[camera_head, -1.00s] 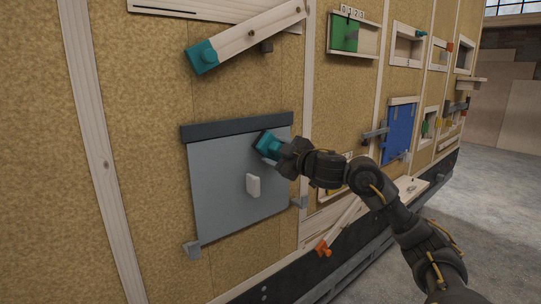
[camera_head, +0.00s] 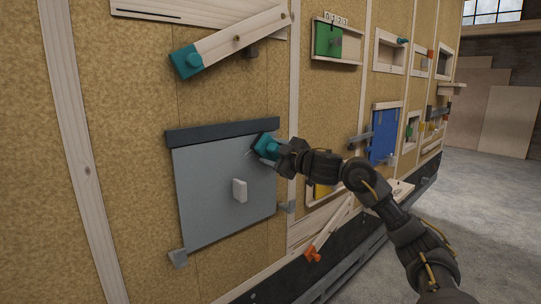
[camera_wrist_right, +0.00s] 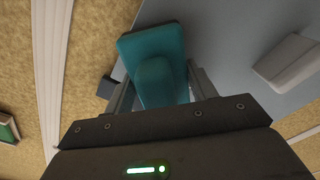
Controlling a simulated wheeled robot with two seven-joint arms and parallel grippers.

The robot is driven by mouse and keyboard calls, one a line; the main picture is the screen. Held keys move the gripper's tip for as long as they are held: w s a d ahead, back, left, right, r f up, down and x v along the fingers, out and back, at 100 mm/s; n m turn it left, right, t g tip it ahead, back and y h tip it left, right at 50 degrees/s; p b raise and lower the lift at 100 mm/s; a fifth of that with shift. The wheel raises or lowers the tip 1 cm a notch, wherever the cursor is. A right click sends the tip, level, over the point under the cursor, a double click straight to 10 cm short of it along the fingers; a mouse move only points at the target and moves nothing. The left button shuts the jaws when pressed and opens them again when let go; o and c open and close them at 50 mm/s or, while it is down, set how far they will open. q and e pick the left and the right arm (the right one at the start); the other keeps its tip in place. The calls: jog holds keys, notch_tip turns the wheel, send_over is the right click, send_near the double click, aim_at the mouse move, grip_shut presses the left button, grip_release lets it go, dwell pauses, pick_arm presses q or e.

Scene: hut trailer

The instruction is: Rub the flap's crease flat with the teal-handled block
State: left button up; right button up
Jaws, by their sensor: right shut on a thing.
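The grey flap (camera_head: 207,190) hangs on the wall below a dark strip (camera_head: 222,131), with a white knob (camera_head: 239,190) on its face. My right gripper (camera_head: 277,154) is shut on the teal-handled block (camera_head: 264,147) at the flap's upper right, just under the dark strip. In the right wrist view, the teal block (camera_wrist_right: 152,48) sits between the fingers of my right gripper (camera_wrist_right: 160,90), over the flap (camera_wrist_right: 225,40). Whether the block touches the flap, I cannot tell. A faint light mark shows on the flap left of the block. My left gripper is not in view.
A wooden bar with a teal end (camera_head: 187,62) is mounted above the flap. A green panel (camera_head: 328,41), a blue panel (camera_head: 384,136) and an orange-ended bar (camera_head: 312,254) are to the right. Open floor lies at the right.

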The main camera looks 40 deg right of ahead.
aim_at(266, 154)
jog(key=d, duration=0.3)
jog(key=shift+d, duration=0.25)
jog(key=shift+a, duration=0.1)
jog(key=shift+a, duration=0.55)
jog(key=shift+a+p, duration=0.5)
jog(key=shift+a, duration=0.9)
jog(key=shift+a, duration=0.1)
jog(key=shift+w+a+p, duration=0.1)
jog(key=shift+a+p, duration=0.55)
jog(key=shift+a, duration=1.25)
